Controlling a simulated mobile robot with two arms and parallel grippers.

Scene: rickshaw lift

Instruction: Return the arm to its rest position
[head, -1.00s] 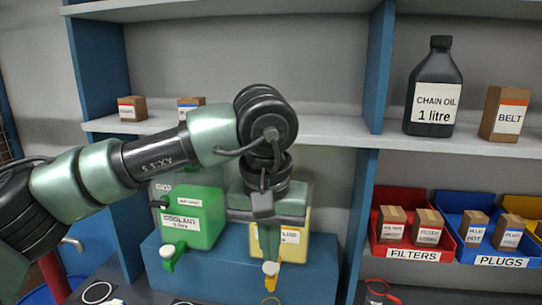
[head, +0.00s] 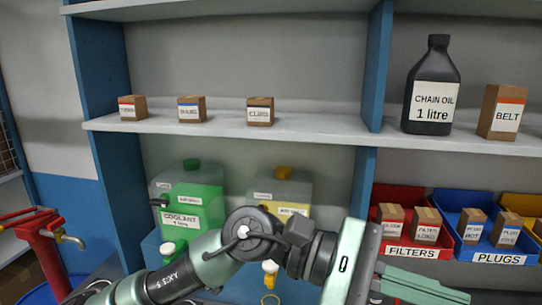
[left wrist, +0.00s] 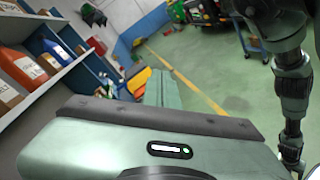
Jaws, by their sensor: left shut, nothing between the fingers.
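My left arm comes in low from the left in the head view and reaches across the front of the shelf. Its gripper (head: 425,287) points right, below the red and blue bins, with its fingers closed together and empty. In the left wrist view the gripper's pale green body fills the lower part, and its fingers (left wrist: 158,88) are together, pointing away over the floor. My right gripper is not seen in either view.
Behind the arm stand a green coolant container (head: 195,205) and a yellow container (head: 280,190). The shelf holds small boxes, a chain oil bottle (head: 432,85) and a belt box (head: 503,110). Red filters bin (head: 412,252) and blue plugs bin (head: 499,258) sit at right. A red stand with a tap (head: 42,235) is at left.

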